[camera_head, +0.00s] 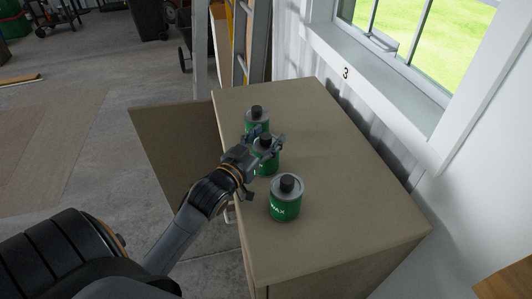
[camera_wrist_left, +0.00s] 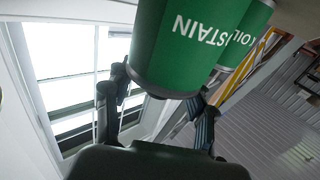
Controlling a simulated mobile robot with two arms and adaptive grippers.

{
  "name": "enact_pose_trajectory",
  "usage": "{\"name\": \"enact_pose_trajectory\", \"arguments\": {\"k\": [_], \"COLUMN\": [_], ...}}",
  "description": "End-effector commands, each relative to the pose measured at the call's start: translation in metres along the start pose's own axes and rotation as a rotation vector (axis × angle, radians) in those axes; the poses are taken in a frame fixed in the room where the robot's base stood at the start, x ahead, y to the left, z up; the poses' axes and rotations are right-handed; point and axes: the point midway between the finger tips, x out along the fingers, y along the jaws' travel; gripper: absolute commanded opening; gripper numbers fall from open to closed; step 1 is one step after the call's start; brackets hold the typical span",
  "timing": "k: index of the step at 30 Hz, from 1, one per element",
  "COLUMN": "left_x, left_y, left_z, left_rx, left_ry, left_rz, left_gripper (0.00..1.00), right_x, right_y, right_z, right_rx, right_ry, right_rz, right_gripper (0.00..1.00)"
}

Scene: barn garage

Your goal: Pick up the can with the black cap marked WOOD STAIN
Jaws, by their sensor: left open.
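Three green cans with black caps stand upright in a row on the cabinet top. The middle can (camera_head: 269,163) is partly covered by my left gripper (camera_head: 264,146). In the left wrist view the nearest can (camera_wrist_left: 190,45) shows the upside-down word STAIN; the rest of its label and its cap are out of that view. My left gripper (camera_wrist_left: 160,103) is open, with its fingers around this can's near side. I cannot tell whether they touch it. The can still stands on the top. My right gripper is not in view.
The near can (camera_head: 286,201) reads WAX. The far can (camera_head: 257,119) stands just beyond the gripper; a label ending in OIL shows behind in the wrist view (camera_wrist_left: 247,32). The cabinet top (camera_head: 350,190) is clear to the right, up to the wall and window. An open door panel (camera_head: 175,140) is at left.

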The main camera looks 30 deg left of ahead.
Motion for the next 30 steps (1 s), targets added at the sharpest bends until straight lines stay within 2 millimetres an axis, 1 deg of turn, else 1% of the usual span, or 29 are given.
{"name": "enact_pose_trajectory", "arguments": {"k": [3, 4, 5, 6, 8, 9, 12, 25, 30], "left_x": [0.0, 0.0, 0.0, 0.0, 0.0, -0.001, -0.001, -0.001, 0.0], "left_y": [0.0, 0.0, 0.0, 0.0, 0.0, 0.0, 0.0, 0.0, 0.0], "left_z": [0.0, 0.0, 0.0, 0.0, 0.0, 0.0, 0.0, -0.003, -0.014], "left_rx": [0.0, 0.0, 0.0, 0.0, 0.0, 0.0, 0.0, 0.0, 0.001], "left_ry": [0.0, 0.0, 0.0, 0.0, 0.0, 0.0, 0.0, 0.004, 0.006], "left_rz": [0.0, 0.0, 0.0, 0.0, 0.0, 0.0, 0.0, 0.0, 0.0], "left_gripper": [0.56, 0.52, 0.45, 0.37, 0.25, 0.17, 0.0, 0.0, 0.0], "right_x": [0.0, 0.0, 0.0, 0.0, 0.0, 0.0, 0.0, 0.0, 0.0], "right_y": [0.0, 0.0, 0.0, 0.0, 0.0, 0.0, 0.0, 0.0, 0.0], "right_z": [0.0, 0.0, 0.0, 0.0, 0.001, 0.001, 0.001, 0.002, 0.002], "right_rx": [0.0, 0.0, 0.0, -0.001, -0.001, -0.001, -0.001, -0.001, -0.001], "right_ry": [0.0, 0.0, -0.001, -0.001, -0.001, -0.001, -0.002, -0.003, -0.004], "right_rz": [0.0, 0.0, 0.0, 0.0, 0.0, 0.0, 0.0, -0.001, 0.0], "right_gripper": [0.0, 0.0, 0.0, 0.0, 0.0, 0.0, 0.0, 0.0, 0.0]}}
